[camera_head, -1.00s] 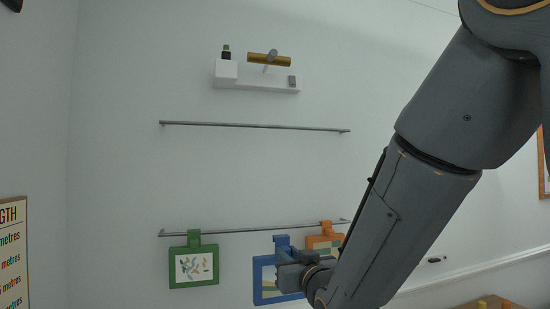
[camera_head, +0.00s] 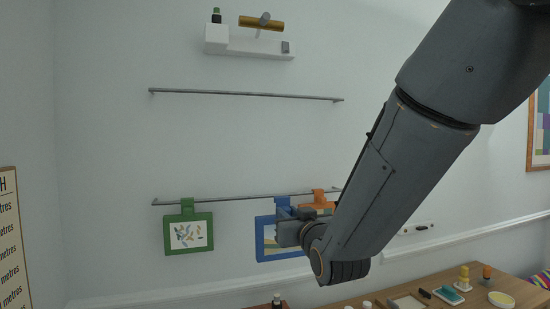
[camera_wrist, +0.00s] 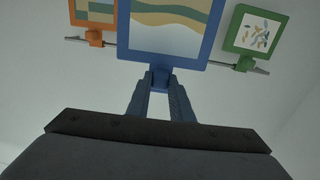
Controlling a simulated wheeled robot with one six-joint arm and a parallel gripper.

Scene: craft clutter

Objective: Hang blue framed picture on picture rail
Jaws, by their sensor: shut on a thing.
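The blue framed picture (camera_head: 261,238) hangs upright at the lower rail (camera_head: 236,197), between the green and orange pictures. Its blue hook (camera_head: 283,202) is level with the rail; whether it rests on the rail or is just in front I cannot tell. My gripper (camera_head: 283,232) is in front of the picture's right part and hides some of it. In the wrist view my gripper (camera_wrist: 160,88) is shut on the blue tab (camera_wrist: 161,77) at the edge of the blue framed picture (camera_wrist: 165,49); this view is upside down.
The green picture (camera_head: 188,217) hangs left on the rail, the orange picture (camera_head: 318,207) right, partly behind my arm. An upper rail (camera_head: 245,95) is empty. A white shelf (camera_head: 250,44) is above it. A table (camera_head: 470,297) with craft items is at lower right.

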